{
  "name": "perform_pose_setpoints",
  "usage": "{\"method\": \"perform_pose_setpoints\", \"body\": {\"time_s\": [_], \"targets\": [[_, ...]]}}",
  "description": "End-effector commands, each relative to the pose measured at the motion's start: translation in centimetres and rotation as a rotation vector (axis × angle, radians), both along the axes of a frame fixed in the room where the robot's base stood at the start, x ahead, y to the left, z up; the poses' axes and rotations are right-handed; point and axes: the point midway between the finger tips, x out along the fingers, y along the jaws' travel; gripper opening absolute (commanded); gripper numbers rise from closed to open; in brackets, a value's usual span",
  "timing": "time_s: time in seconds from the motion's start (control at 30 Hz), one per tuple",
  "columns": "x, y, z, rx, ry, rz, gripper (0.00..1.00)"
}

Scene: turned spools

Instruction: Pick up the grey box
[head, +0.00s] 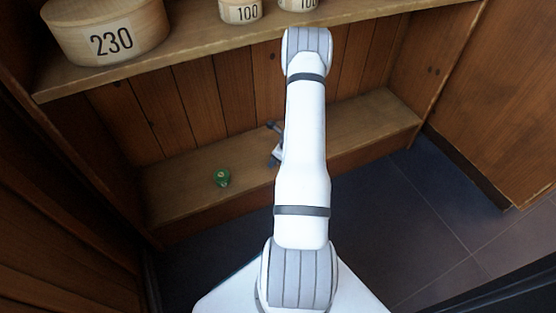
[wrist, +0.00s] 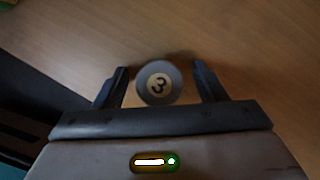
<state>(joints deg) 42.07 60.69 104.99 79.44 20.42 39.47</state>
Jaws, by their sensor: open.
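The grey box (wrist: 158,82), a small round piece with a pale disc marked 3 on top, stands on the wooden board in the wrist view. My gripper (wrist: 160,69) is open, with one dark finger to the left of the box and one to the right. Narrow gaps show between the box and both fingers. In the head view my gripper (head: 274,143) is over the lower shelf, partly behind my arm. The grey box cannot be made out there.
A small green piece (head: 222,177) stands on the lower shelf (head: 180,195), left of my gripper. The upper shelf (head: 180,58) holds a large round box (head: 105,30) marked 230 and two smaller ones marked 100. The lower shelf's right part is clear.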

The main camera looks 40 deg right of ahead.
Motion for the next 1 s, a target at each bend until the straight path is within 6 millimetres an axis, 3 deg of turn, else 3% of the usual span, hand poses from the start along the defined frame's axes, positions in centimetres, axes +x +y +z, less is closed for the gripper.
{"method": "perform_pose_setpoints", "body": {"time_s": [0.13,0.7,1.0], "targets": [[-0.01,-0.04,0.14,-0.001,0.0,0.0,0.64],[-0.07,-0.1,0.15,0.0,0.0,-0.002,0.17],[-0.06,-0.17,0.89,-0.001,-0.001,-0.003,0.17]]}}
